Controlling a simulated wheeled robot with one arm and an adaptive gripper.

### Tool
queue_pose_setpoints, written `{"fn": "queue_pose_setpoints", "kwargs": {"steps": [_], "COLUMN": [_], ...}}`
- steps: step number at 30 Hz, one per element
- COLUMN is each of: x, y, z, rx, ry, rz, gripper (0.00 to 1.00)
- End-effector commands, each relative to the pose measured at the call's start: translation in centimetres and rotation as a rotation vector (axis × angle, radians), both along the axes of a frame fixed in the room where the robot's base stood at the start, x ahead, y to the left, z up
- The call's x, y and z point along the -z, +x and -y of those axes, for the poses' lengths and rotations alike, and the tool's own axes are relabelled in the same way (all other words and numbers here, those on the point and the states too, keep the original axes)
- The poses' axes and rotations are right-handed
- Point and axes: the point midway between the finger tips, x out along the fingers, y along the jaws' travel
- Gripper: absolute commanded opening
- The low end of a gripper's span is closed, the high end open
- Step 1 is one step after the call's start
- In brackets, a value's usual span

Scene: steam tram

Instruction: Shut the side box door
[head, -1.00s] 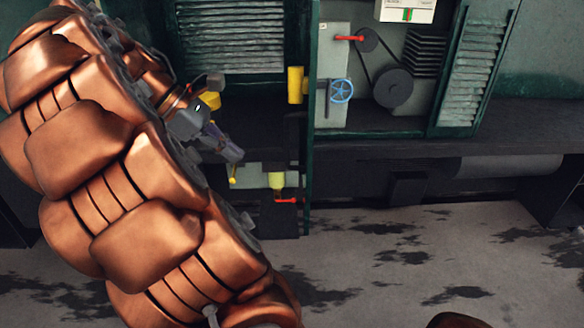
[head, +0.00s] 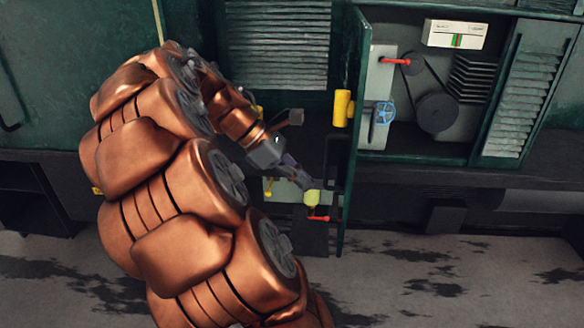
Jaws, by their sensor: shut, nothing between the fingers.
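A green door panel (head: 352,150) stands swung out from the side box, seen almost edge-on. A yellow handle (head: 343,108) shows at its left face. The open box (head: 378,140) to its right shows a grey inside with a belt, pulleys and a blue wheel. My gripper (head: 305,184) is shut and empty, to the left of the door and low, close to a yellow-green fitting (head: 312,198). Whether it touches the fitting I cannot tell. My arm hides part of the wall to the left.
A red lever (head: 318,218) sits below the fitting. A louvred green panel (head: 524,90) stands tilted at the right side of the box opening. A dark ledge (head: 470,172) runs below the box. The stained grey floor (head: 420,270) in front is clear.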

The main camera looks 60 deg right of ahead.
Motion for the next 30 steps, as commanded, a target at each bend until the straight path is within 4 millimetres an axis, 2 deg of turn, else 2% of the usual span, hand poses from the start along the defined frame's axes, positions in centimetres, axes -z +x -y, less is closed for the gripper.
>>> {"fn": "queue_pose_setpoints", "kwargs": {"steps": [8,15,21,30], "x": [2.1,2.0,2.1,2.1], "y": [-2.3,-5.0,-5.7,-5.7], "z": [0.8,1.8,2.1,2.1], "rx": [0.004,0.002,0.001,0.001], "ry": [0.001,0.002,0.000,0.000], "rz": [-0.002,-0.001,-0.001,-0.001], "gripper": [0.00,0.00,0.00,0.00]}}
